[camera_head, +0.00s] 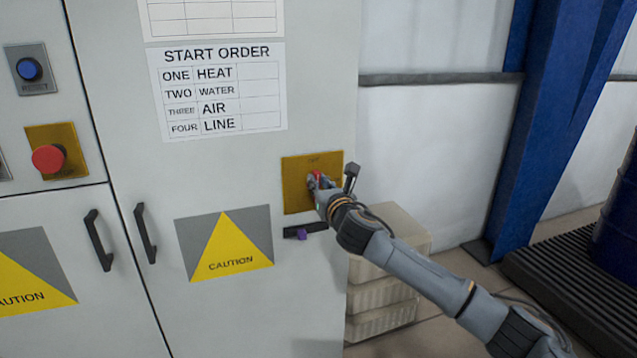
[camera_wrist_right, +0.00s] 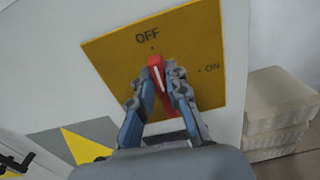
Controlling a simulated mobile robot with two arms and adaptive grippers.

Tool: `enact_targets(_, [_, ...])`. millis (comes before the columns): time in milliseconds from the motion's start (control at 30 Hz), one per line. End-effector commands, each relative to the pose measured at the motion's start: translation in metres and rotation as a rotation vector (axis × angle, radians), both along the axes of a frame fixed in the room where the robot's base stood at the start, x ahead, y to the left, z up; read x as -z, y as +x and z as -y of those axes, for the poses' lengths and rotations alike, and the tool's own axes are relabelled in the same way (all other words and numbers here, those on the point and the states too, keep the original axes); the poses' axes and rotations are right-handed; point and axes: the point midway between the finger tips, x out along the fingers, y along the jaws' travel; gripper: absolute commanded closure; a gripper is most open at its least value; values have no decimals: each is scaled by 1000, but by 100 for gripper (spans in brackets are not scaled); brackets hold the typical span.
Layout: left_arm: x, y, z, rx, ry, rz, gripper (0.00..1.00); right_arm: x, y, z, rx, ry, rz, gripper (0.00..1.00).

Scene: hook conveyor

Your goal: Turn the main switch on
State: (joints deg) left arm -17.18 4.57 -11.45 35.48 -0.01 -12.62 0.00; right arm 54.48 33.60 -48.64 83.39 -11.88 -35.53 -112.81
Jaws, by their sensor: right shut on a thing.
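The main switch is a red handle (camera_wrist_right: 157,72) on a yellow plate (camera_wrist_right: 205,38) marked OFF at the top and ON at the right. In the right wrist view the handle points up toward OFF, with a white line on it. In the head view the plate (camera_head: 297,170) is on the grey cabinet's right side and the red handle (camera_head: 316,176) shows partly behind my gripper. My right gripper (camera_head: 317,182) is at the handle; in the wrist view its two fingers (camera_wrist_right: 160,85) are closed on either side of it. My left gripper is not in view.
A black latch with a purple part (camera_head: 304,232) sits just below the plate. A red button (camera_head: 48,158) and a blue reset button (camera_head: 29,69) are at the left. Stacked pale crates (camera_head: 385,292) stand beside the cabinet, behind my arm. A blue post (camera_head: 540,130) rises at the right.

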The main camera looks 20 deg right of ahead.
Motion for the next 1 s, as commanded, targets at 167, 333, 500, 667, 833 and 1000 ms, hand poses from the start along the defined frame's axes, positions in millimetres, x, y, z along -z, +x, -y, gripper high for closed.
enact_targets(167, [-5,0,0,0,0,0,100,0,0,1,0,76,-4,100])
enact_targets(333, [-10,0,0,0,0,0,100,0,0,4,1,201,-9,100])
enact_targets(500, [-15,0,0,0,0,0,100,1,0,7,0,360,-14,100])
enact_targets(667, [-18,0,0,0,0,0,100,3,0,10,0,513,-20,100])
enact_targets(833, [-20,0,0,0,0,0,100,6,0,13,2,675,-25,100])
enact_targets(1000, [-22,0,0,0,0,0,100,8,0,15,1,836,-31,100])
